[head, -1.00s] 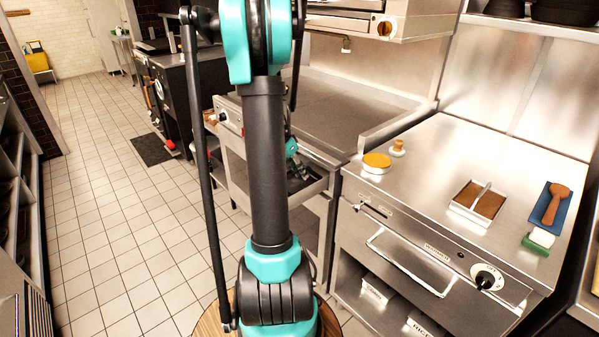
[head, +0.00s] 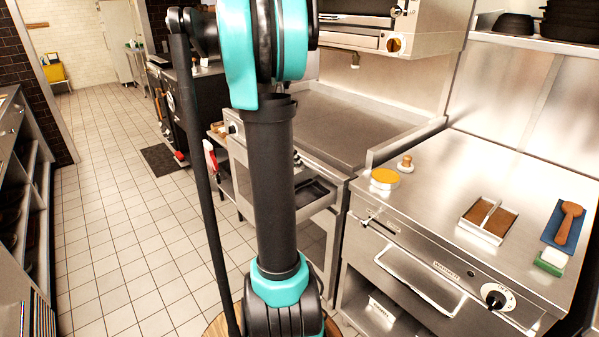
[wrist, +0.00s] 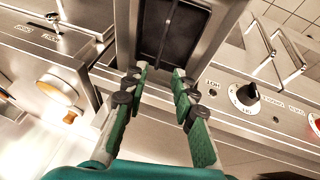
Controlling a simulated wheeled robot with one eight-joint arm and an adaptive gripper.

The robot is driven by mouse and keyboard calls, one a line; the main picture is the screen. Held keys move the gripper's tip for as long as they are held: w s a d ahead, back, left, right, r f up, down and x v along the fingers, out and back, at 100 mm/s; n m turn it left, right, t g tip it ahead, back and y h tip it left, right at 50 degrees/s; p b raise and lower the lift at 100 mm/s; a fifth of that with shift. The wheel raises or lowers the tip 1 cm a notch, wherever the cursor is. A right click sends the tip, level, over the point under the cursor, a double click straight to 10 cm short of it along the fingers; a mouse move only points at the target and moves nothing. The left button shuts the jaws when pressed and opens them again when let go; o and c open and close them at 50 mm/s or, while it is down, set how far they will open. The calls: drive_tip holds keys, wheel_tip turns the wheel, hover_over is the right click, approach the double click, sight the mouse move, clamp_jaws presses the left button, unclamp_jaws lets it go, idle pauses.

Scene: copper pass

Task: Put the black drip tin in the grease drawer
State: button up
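The black drip tin (wrist: 172,30) appears as a dark rectangular tray lying inside the pulled-out steel grease drawer (wrist: 128,45). In the head view, the black tin (head: 312,190) shows in the open drawer (head: 326,203) under the griddle, partly hidden by my arm. My gripper (wrist: 158,82) shows in the wrist view with its two green fingers apart and nothing between them. Its fingertips point toward the drawer, apart from the tin. In the head view the gripper is hidden behind my arm.
A steel counter (head: 430,180) at right holds a yellow-topped round container (head: 385,178), a divided tray (head: 488,220) and a wooden tool (head: 568,222) on a blue mat. The counter's front handle (head: 418,283) juts out. Tiled floor (head: 120,230) at left is clear.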

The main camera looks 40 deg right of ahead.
drive_tip(key=s+a+f+n+t, duration=0.1)
drive_tip(key=a+n, duration=0.1)
drive_tip(key=a, duration=0.2)
drive_tip(key=s+a+f+n+t, duration=0.1)
drive_tip(key=a+n, duration=0.1)
drive_tip(key=a, duration=0.3)
drive_tip(key=s+a+f+n+t+y, duration=0.1)
drive_tip(key=a+n, duration=0.1)
drive_tip(key=a, duration=0.3)
drive_tip(key=shift+a+f+n, duration=0.1)
drive_tip(key=shift+f+n, duration=0.25)
drive_tip(key=shift+n, duration=0.05)
drive_tip(key=s+a+f+n+t+y, duration=0.1)
drive_tip(key=s+a+f+n, duration=0.2)
drive_tip(key=s+a+n, duration=0.2)
drive_tip(key=s+a+f+n+t+y, duration=0.2)
drive_tip(key=s+a+f+n, duration=0.2)
drive_tip(key=a, duration=0.7)
drive_tip(key=shift+s+a+f+n+y, duration=0.15)
drive_tip(key=shift+s+f+n+y, duration=0.2)
drive_tip(key=shift+s, duration=0.3)
drive_tip(key=shift+r, duration=0.15)
